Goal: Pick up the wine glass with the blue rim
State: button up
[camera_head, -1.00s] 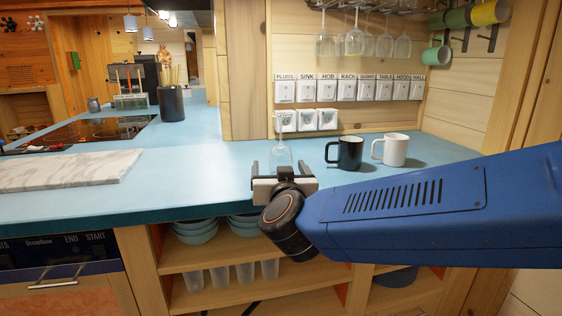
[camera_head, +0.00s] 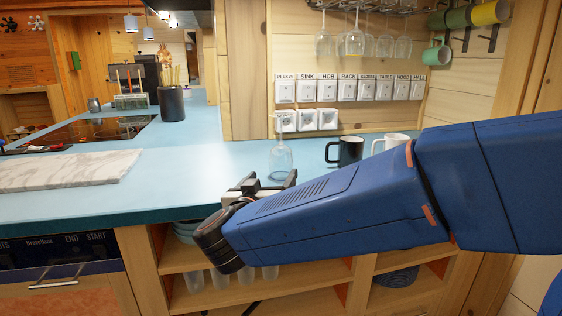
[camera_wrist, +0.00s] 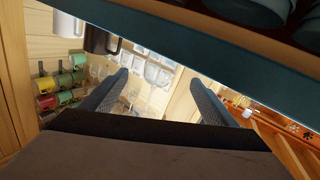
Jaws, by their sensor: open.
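A clear wine glass (camera_head: 281,157) stands on the blue counter (camera_head: 215,165) just beyond my gripper in the head view. Its rim colour cannot be made out. More clear glasses (camera_head: 355,42) hang upside down from a rack at the top; I see no clear blue rim on them either. My gripper (camera_head: 270,182) is at the counter's front edge, its two fingers apart and pointing toward the standing glass. In the wrist view my gripper (camera_wrist: 157,92) is open, with blurred glassware and wall between the fingers and nothing held.
A black mug (camera_head: 346,151) and a white mug (camera_head: 392,143) stand right of the glass, the white one partly behind my arm. Labelled switches (camera_head: 348,91) and sockets (camera_head: 306,120) line the back wall. A marble board (camera_head: 65,170) lies left. Open counter lies between board and glass.

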aim_at(281, 161)
jog(key=x, duration=1.1)
jog(key=shift+w, duration=0.45)
jog(key=c, duration=1.2)
